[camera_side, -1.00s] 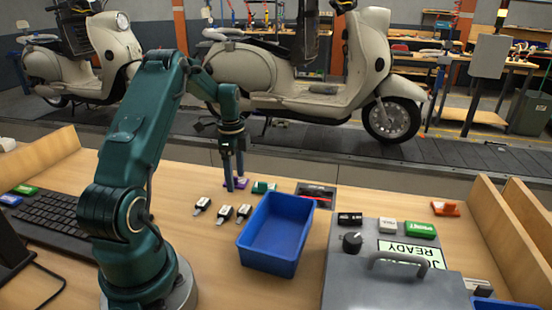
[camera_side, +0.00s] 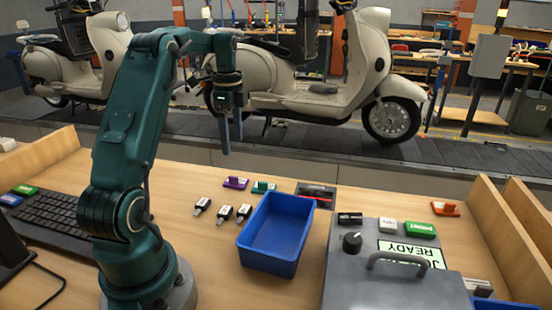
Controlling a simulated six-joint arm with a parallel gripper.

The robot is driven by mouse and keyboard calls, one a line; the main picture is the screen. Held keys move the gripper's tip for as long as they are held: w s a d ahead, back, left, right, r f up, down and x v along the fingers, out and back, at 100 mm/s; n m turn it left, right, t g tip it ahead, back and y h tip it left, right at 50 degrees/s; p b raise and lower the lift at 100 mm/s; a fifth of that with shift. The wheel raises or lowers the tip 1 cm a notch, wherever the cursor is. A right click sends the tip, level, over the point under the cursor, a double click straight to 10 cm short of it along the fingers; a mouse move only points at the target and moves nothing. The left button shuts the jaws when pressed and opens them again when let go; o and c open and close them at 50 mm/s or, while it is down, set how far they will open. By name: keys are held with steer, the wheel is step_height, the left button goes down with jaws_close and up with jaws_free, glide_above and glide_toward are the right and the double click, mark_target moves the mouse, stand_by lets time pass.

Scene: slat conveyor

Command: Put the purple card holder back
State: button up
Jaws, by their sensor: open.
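The purple card holder (camera_side: 235,183) lies on the wooden bench, to the left of a teal holder (camera_side: 263,187) of similar shape. My gripper (camera_side: 231,146) is raised well above the bench, over the purple card holder in the picture. Its fingers point down, are open and hold nothing. The purple card holder is in full view and apart from the fingers.
A blue bin (camera_side: 277,235) stands mid-bench, with several small black-and-white items (camera_side: 223,212) to its left. A dark tray (camera_side: 316,194) lies behind it. A grey control box (camera_side: 385,270) stands right, an orange holder (camera_side: 445,208) beyond it. Wooden dividers (camera_side: 500,230) edge the right.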

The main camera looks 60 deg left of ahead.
steer(key=d+r+n+t+y, duration=0.15)
steer(key=d+r+n, duration=0.45)
steer(key=d, duration=1)
steer(key=s+d+f+n+t+h, duration=0.1)
steer(key=s+d+n+t, duration=0.2)
steer(key=s+d, duration=0.7)
steer(key=shift+s+d+f+t, duration=0.15)
steer(key=shift+d+f+t, duration=0.3)
steer(key=shift+d, duration=0.7)
steer(key=shift+r+h, duration=0.15)
steer(key=shift+h, duration=0.1)
